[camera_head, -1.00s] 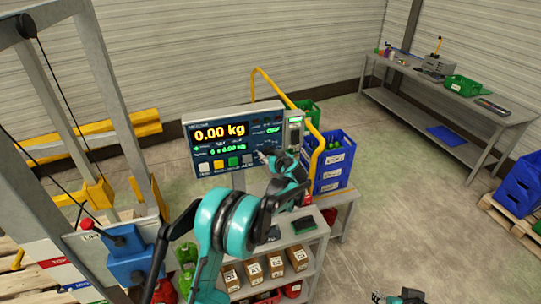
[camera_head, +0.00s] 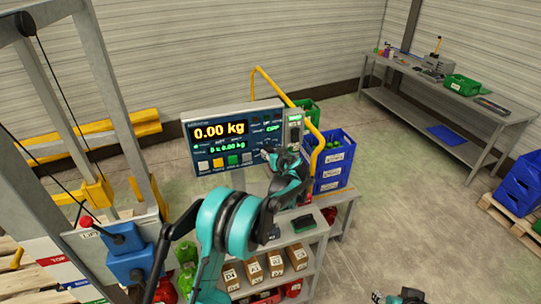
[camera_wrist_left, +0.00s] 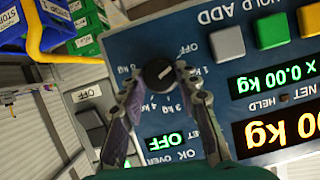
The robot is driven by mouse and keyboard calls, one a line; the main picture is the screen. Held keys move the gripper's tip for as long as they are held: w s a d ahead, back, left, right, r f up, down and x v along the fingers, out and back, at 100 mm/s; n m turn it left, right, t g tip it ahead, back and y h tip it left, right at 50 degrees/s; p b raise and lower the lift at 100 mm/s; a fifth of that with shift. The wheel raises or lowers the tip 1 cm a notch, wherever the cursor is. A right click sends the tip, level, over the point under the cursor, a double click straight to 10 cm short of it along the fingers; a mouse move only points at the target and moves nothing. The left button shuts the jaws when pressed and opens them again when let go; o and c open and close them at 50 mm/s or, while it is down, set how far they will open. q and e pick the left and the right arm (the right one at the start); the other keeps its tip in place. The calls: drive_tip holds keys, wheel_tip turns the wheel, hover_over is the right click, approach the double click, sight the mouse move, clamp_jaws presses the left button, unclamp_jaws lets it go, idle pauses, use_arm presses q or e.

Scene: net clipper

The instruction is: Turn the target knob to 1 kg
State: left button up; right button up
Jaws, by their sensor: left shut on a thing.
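The target knob (camera_wrist_left: 158,73) is a small round black knob on the dark blue scale panel (camera_head: 187,140). In the left wrist view, kg marks and an OFF mark ring it, upside down. A light line shows on the knob, but I cannot tell surely which mark it points to. My left gripper (camera_wrist_left: 159,75) is shut on the knob, one finger on each side; in the head view the gripper (camera_head: 267,151) covers it. The main display (camera_head: 219,130) reads 0.00 kg. My right gripper (camera_head: 392,298) shows only partly at the bottom edge; its jaws are unclear.
The panel stands above a grey shelf (camera_head: 314,240) with small cardboard boxes. A yellow rail (camera_head: 318,150) and blue crates (camera_head: 333,165) stand close on the right. A workbench (camera_head: 420,100) is at the back right. The floor between is clear.

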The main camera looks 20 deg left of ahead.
use_arm(q)
drive_tip(key=shift+w+m+g+y+b, duration=0.15)
drive_tip(key=shift+m+g+y+b, duration=0.55)
drive_tip(key=shift+m+y+b, duration=1.1)
drive_tip(key=shift+r+m+h, duration=0.1)
drive_tip(key=shift+m+h, duration=0.2)
drive_tip(key=shift+m, duration=0.2)
drive_tip(key=o, duration=1.1)
drive_tip(key=shift+c, duration=0.2)
drive_tip(key=shift+o, duration=0.4)
drive_tip(key=shift+w+a+f, duration=0.1)
drive_tip(key=shift+w+f, duration=0.05)
drive_tip(key=shift+f, duration=0.1)
drive_tip(key=v, duration=1.2)
